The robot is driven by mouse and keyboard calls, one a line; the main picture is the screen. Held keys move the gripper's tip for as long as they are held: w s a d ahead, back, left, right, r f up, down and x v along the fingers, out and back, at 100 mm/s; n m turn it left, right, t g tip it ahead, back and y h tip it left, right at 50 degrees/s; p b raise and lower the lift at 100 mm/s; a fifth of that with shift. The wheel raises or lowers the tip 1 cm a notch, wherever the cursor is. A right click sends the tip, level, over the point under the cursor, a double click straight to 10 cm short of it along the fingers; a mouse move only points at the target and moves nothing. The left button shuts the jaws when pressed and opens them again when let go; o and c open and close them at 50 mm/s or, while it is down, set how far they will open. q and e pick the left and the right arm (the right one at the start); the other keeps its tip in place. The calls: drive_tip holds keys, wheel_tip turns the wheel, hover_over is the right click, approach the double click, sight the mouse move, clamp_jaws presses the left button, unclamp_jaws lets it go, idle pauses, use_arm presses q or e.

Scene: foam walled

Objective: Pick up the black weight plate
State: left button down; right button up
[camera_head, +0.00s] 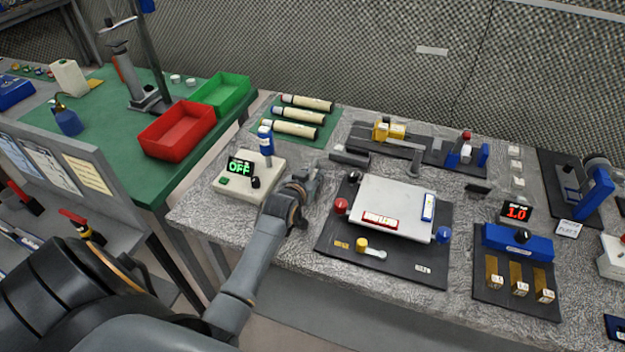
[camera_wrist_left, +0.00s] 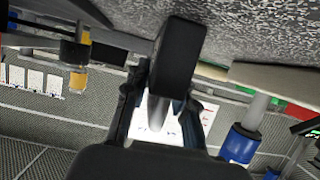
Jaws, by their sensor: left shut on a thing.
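My left gripper (camera_head: 311,175) is low over the grey speckled bench, between the white box with the OFF display and the black board with the white tray. In the left wrist view its two fingers (camera_wrist_left: 163,98) are shut on a thick dark slab, which looks like the black weight plate (camera_wrist_left: 180,52). The plate stands on edge between the fingers, close to the speckled surface. I cannot tell whether it touches the bench. In the head view the plate is not clearly seen at the gripper. My right gripper is not in view.
The OFF box (camera_head: 240,180) with a blue-topped post stands left of the gripper. The white tray (camera_head: 388,205) is close on the right. Cream tubes (camera_head: 298,115) lie behind on a green mat. Red (camera_head: 177,130) and green bins stand on the green table.

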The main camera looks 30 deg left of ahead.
use_arm(q)
drive_tip(key=shift+w+r, duration=0.15)
